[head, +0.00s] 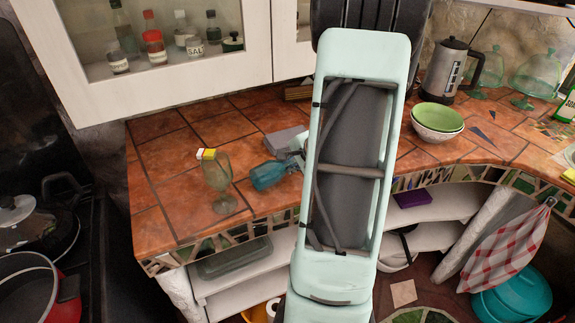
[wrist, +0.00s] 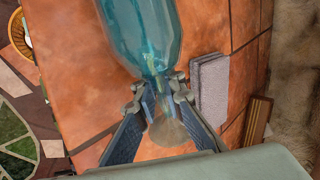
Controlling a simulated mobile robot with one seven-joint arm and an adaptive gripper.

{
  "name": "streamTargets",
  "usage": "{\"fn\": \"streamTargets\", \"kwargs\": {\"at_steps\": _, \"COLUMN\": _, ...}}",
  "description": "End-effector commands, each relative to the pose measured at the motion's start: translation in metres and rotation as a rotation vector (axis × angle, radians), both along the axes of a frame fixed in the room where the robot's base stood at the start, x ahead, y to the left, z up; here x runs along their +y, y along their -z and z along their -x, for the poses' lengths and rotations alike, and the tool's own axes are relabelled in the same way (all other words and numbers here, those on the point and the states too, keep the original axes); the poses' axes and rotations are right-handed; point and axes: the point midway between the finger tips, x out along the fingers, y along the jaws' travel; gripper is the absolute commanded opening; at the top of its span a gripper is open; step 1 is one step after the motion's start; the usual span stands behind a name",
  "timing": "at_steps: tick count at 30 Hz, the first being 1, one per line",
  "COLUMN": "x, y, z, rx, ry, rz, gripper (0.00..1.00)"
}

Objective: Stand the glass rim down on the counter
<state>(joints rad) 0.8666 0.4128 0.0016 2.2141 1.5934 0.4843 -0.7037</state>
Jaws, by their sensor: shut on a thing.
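A teal-blue stemmed glass (head: 268,175) is in my gripper (wrist: 163,97), which is shut on its stem. In the wrist view the wide bowl (wrist: 142,35) is beyond the fingertips and the clear foot (wrist: 169,131) is on the near side, between the fingers. In the head view the glass lies nearly sideways, its bowl pointing left and slightly down. The tiled counter (head: 170,170) is below it. I cannot tell whether the rim touches the counter. My arm hides most of my gripper in the head view.
A greenish stemmed glass (head: 217,178) stands left of the held glass, with a small yellow, red and white item (head: 206,154) at its top. A grey block (head: 285,140) lies just behind. Bowls (head: 437,120) and a kettle (head: 450,68) are right. The counter's left part is bare.

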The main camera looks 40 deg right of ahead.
Motion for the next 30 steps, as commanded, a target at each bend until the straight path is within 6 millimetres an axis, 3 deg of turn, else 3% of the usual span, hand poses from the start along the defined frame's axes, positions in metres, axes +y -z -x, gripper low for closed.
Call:
{"fn": "streamTargets", "kwargs": {"at_steps": 5, "x": 0.000, "y": 0.002, "z": 0.000, "rx": -0.001, "ry": 0.000, "rz": 0.000, "gripper": 0.00}}
{"fn": "streamTargets", "kwargs": {"at_steps": 6, "x": 0.000, "y": 0.002, "z": 0.000, "rx": -0.001, "ry": 0.000, "rz": 0.000, "gripper": 0.10}}
{"fn": "streamTargets", "kwargs": {"at_steps": 12, "x": 0.000, "y": 0.002, "z": 0.000, "rx": -0.001, "ry": 0.000, "rz": 0.000, "gripper": 0.30}}
{"fn": "streamTargets", "kwargs": {"at_steps": 23, "x": 0.000, "y": 0.002, "z": 0.001, "rx": 0.001, "ry": 0.001, "rz": -0.001, "gripper": 0.30}}
{"fn": "streamTargets", "kwargs": {"at_steps": 30, "x": 0.000, "y": -0.009, "z": 0.008, "rx": 0.000, "ry": 0.001, "rz": 0.002, "gripper": 0.30}}
